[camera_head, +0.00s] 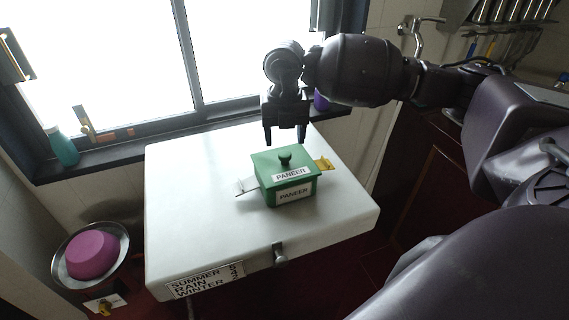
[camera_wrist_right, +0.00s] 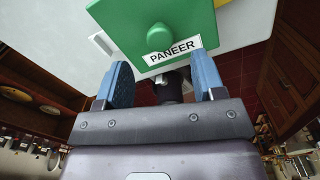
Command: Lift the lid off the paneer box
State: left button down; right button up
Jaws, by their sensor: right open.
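The green paneer box (camera_head: 288,192) stands on the white table, with its green lid (camera_head: 270,166) on top. My right gripper (camera_head: 286,140) is open and points down, above and just behind the lid in the head view. In the right wrist view the open fingers (camera_wrist_right: 164,85) have nothing between them near the lid. The lid (camera_wrist_right: 190,20) and its green knob (camera_wrist_right: 160,37) lie beyond the fingertips. My left gripper is not in view.
The white table (camera_head: 190,210) has free room left of the box. A yellow piece (camera_head: 324,164) sticks out at the box's right and a pale flat piece (camera_head: 246,186) at its left. A window ledge (camera_head: 110,152) runs behind. A magenta item (camera_head: 92,254) lies in a bowl at lower left.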

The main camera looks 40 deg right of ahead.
aim_at(285, 154)
jog(key=shift+f, duration=0.45)
notch_tip(285, 154, down, 4)
jog(key=shift+f+p, duration=0.25)
jog(key=shift+p, duration=0.1)
jog(key=c, duration=0.9)
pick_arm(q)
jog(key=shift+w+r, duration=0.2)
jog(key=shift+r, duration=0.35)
pick_arm(e)
jog(key=shift+c, duration=0.6)
jog(key=shift+r, duration=0.15)
